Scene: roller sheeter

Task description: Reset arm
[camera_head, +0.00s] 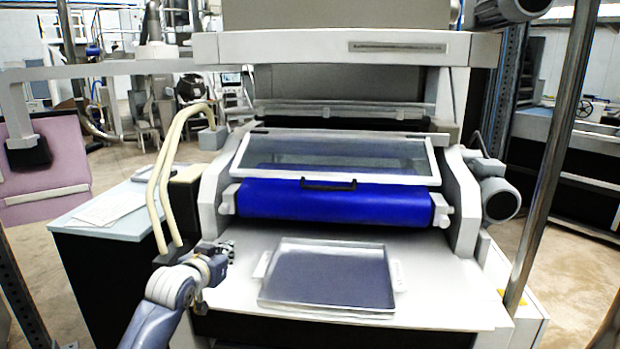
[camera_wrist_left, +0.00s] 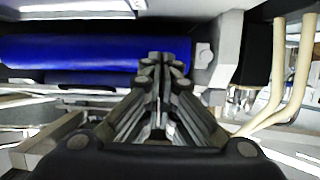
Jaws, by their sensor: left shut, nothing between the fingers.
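My left gripper (camera_head: 222,254) is over the left front of the roller sheeter's bed, to the left of a tray. In the left wrist view the fingers of my left gripper (camera_wrist_left: 160,60) are together with nothing between them. The shallow tray (camera_head: 330,277), with a dark inside and a light rim, lies on the bed, apart from the gripper. The blue roller (camera_head: 335,203) is behind the tray and also spans the left wrist view (camera_wrist_left: 80,52). My right gripper is in neither view.
A clear guard with a dark handle (camera_head: 328,184) sits above the roller. Cream bent rails (camera_head: 166,180) stand close to my left arm. A side table with papers (camera_head: 108,206) is at the left. A metal post (camera_head: 552,170) stands at the right. The bed right of the tray (camera_head: 435,290) is clear.

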